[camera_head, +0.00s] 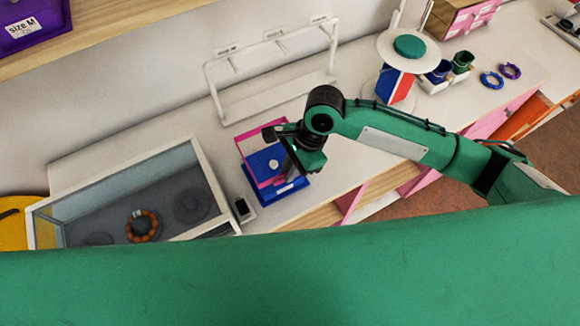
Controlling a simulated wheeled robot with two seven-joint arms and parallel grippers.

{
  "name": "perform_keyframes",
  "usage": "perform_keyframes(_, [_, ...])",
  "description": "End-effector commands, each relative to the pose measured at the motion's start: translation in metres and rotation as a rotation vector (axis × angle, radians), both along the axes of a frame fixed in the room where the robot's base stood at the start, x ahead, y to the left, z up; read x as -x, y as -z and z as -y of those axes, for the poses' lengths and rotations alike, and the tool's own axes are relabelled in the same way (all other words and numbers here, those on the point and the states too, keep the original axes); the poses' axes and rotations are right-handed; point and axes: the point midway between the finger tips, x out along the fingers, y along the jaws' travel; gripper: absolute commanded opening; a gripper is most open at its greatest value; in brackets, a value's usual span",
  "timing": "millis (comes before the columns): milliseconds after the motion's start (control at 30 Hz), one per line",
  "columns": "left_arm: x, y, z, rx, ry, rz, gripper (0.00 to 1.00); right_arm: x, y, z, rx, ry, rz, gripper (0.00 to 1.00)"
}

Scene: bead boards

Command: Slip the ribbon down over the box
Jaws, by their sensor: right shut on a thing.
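The ribbon, a pink rectangular loop (246,161), shows at the middle of the head view. My right gripper (296,162) is shut on its right side. The box (290,191) is blue, with a round white piece on its top, and sits on the white counter. The loop overlaps the box in the picture and reaches past its far edge. It looks raised above the box, but the gripper hides part of both and the height gap is hard to tell. My left gripper is out of view.
A glass-topped display case (213,183) with an orange bead ring stands left of the box, and a small dark device (241,208) sits between them. A white rack (222,95) stands behind. A round white stand (432,53) and cups are at the right. My green arm crosses the foreground.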

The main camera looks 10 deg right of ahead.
Motion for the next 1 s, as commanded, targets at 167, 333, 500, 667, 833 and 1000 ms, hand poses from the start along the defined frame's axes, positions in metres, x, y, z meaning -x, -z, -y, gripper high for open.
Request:
perform_keyframes(167, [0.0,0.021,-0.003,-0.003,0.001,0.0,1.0,0.0,0.015,0.0,-0.001,-0.001,0.001,0.0])
perform_keyframes(333, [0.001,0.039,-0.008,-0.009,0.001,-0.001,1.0,0.0,0.025,0.0,-0.002,-0.001,0.001,0.0])
perform_keyframes(500, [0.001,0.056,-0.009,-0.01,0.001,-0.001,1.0,0.0,0.036,0.0,-0.001,0.001,0.002,0.0])
perform_keyframes(667, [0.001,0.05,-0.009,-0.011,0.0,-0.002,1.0,0.001,0.041,0.0,0.0,0.001,-0.004,0.0])
perform_keyframes(833, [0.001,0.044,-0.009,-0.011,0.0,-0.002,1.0,0.001,0.057,0.0,-0.001,0.0,-0.004,0.0])
perform_keyframes(1000, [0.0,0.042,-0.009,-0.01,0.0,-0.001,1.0,0.0,0.066,0.0,0.001,0.001,-0.001,0.0])
